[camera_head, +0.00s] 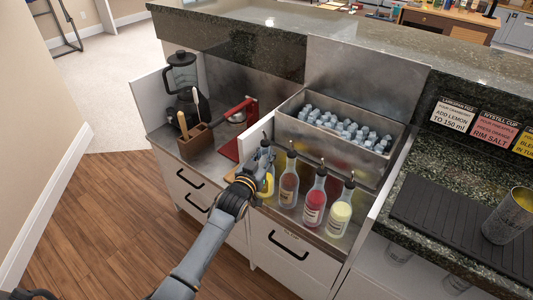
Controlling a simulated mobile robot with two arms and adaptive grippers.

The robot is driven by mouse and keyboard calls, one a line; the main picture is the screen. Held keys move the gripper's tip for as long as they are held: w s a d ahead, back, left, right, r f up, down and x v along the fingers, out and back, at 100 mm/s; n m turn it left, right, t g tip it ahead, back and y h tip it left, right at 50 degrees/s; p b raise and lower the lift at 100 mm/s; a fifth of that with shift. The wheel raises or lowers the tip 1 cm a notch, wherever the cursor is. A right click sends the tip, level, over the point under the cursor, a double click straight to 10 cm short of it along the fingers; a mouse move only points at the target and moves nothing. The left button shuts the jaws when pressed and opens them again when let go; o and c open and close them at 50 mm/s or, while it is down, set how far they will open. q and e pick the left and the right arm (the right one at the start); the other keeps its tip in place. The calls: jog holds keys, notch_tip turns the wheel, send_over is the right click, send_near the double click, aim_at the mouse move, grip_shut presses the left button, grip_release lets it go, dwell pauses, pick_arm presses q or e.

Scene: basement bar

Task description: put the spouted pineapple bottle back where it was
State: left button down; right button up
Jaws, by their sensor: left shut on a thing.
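My left gripper (260,168) reaches in from below and is shut on a yellow spouted bottle (268,184), largely hidden behind the gripper. The held bottle is at the left end of a row of spouted bottles on the steel bar station. I cannot tell whether its base touches the surface. Beside it to the right stand an amber-brown bottle (288,188), a red bottle (314,204) and a pale yellow bottle (339,212), all upright with dark spouts. My right gripper is not in view.
A steel bin (290,128) of ice stands behind the bottles. A red press (228,149), a wooden utensil holder (196,147) and a blender (182,75) stand left. A dark mat (450,228) and metal cup (510,220) are right. White panels edge the station.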

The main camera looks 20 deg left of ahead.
pick_arm(q)
jog(key=c, duration=1.2)
grip_release()
jog(key=shift+f, duration=0.1)
jog(key=shift+o, duration=0.2)
jog(key=shift+r, duration=0.2)
jog(key=s+a, duration=0.1)
jog(key=s, duration=1.1)
jog(key=shift+a+p, duration=0.15)
jog(key=shift+p, duration=0.15)
